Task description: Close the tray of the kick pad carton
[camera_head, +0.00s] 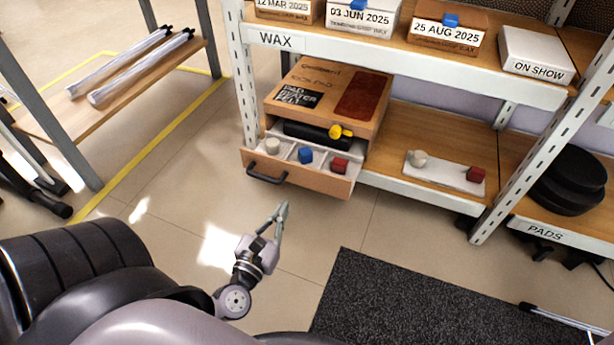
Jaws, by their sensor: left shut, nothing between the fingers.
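The kick pad carton (334,88) is a brown box on the lower shelf, with a dark red patch and a label on top. Its tray (301,173) is pulled out toward me, past the shelf edge, with a dark handle (266,175) on its front. In the tray's compartments lie a whitish piece (272,145), a blue piece (305,155) and a red piece (340,165). A black object with a yellow end (340,131) lies behind them. My left gripper (282,208) is shut and empty, in front of and below the tray, apart from it. My right gripper is not in view.
A white plate (445,172) with a whitish and a red piece lies right of the carton on the shelf. Upper-shelf boxes carry date labels. Black pads (573,182) are stacked at right. A dark mat (400,300) covers the floor; tiles before the tray are clear.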

